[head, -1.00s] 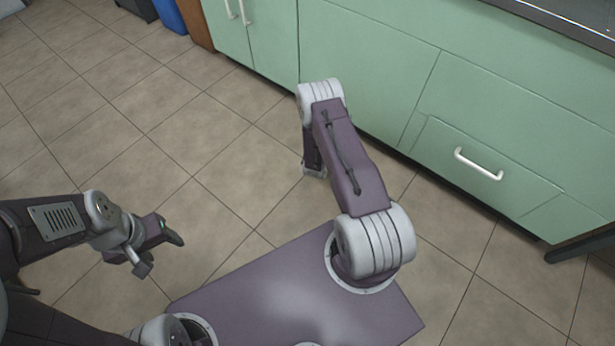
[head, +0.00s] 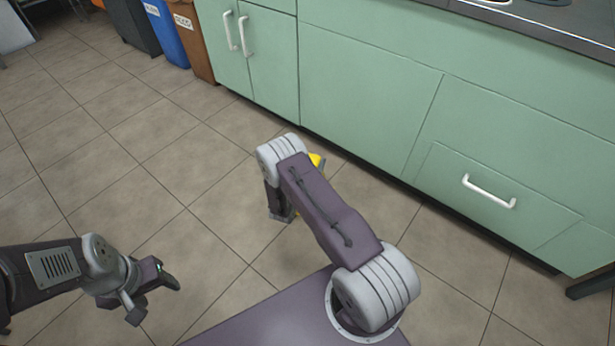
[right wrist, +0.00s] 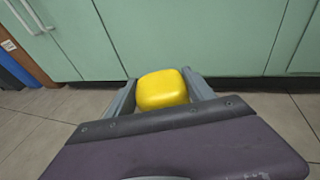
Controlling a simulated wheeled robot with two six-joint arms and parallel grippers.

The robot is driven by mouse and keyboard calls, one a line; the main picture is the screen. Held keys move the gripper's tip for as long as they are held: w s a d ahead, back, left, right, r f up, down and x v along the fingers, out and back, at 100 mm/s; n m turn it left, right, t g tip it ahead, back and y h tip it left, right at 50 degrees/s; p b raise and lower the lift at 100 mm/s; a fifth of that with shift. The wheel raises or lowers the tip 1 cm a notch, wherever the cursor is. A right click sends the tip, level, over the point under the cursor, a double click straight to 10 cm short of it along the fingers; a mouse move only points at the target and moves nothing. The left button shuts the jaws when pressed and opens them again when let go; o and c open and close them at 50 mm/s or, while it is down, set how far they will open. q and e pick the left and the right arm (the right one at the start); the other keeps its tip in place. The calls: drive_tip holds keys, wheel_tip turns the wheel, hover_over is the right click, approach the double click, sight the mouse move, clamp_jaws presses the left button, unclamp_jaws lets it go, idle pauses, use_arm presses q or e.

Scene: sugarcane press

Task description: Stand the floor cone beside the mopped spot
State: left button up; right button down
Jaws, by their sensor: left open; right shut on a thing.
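A yellow, rounded block-like top, which looks like the floor cone (right wrist: 162,90), sits between the fingers of my right gripper (right wrist: 162,98) in the right wrist view. The gripper is shut on it. In the head view only a bit of the yellow cone (head: 317,160) shows behind my right arm, and the rest is hidden. My right gripper is mostly hidden there by its own arm. My left gripper (head: 157,298) is open and empty above the floor at the lower left. No mopped spot can be made out in either view.
Green cabinets (head: 370,90) with white handles run along the back and right, under a counter (head: 560,40). Brown (head: 192,40), blue (head: 166,35) and dark grey (head: 134,27) bins stand at the upper left. The tiled floor (head: 110,150) at the left is clear.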

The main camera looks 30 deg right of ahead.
drive_tip(key=shift+w+a+f, duration=0.25)
drive_tip(key=shift+a+f, duration=0.1)
drive_tip(key=shift+a, duration=0.25)
use_arm(q)
wheel_tip(320, 180, down, 4)
drive_tip(key=b, duration=0.3)
drive_tip(key=shift+f+b, duration=0.2)
drive_tip(key=shift+b, duration=0.2)
use_arm(e)
wheel_tip(320, 180, down, 4)
drive_tip(key=shift+f, duration=0.1)
drive_tip(key=shift+c, duration=1.8)
unclamp_jaws()
